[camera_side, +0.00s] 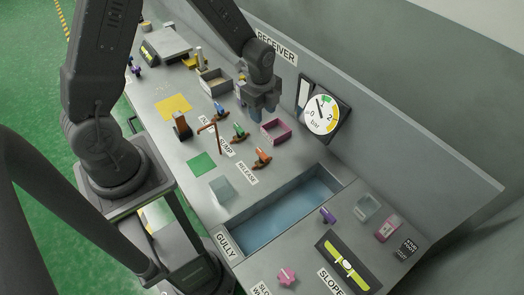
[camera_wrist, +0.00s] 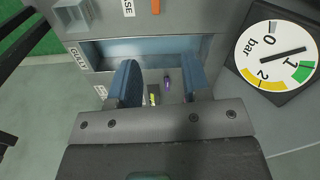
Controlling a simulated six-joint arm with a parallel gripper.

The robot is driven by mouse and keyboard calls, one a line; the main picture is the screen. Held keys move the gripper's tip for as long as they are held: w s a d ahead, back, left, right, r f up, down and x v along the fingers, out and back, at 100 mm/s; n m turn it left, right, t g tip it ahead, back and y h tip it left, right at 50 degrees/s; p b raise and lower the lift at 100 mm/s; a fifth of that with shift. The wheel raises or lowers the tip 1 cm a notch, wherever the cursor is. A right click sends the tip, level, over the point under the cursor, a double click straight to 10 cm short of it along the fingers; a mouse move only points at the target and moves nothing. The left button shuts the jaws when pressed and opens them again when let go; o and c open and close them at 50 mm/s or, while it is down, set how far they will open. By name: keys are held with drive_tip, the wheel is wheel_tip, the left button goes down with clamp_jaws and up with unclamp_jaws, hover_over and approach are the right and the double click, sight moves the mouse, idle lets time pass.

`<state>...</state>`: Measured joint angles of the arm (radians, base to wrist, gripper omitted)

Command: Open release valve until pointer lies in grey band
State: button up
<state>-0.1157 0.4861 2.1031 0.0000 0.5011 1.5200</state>
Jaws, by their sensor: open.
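The release valve (camera_side: 262,157) has an orange handle and stands beside the RELEASE label (camera_side: 247,173) in the side view. Part of its orange handle (camera_wrist: 156,6) shows at the top edge of the wrist view. The round bar gauge (camera_side: 323,112) is on the back wall and also shows in the wrist view (camera_wrist: 272,55). Its dark pointer lies between 0 and 1, close to the green band's edge. I see green and yellow bands; I cannot make out a grey band. My gripper (camera_side: 259,112) is open and empty above the bench, behind the valves. Its fingers also show in the wrist view (camera_wrist: 160,78).
A green-handled valve (camera_side: 240,131) and a blue-handled valve (camera_side: 220,110) stand in line with the orange one. A brown T-shaped post (camera_side: 214,130) stands left of the valves. A blue-floored trough (camera_side: 290,207) lies in front.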

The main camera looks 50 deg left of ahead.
drive_tip(key=m, duration=0.2)
hover_over(262, 153)
wheel_tip(262, 153, down, 5)
drive_tip(key=shift+g, duration=0.3)
wheel_tip(262, 153, down, 13)
drive_tip(key=shift+a+f, duration=0.1)
drive_tip(key=shift+f, duration=0.05)
clamp_jaws()
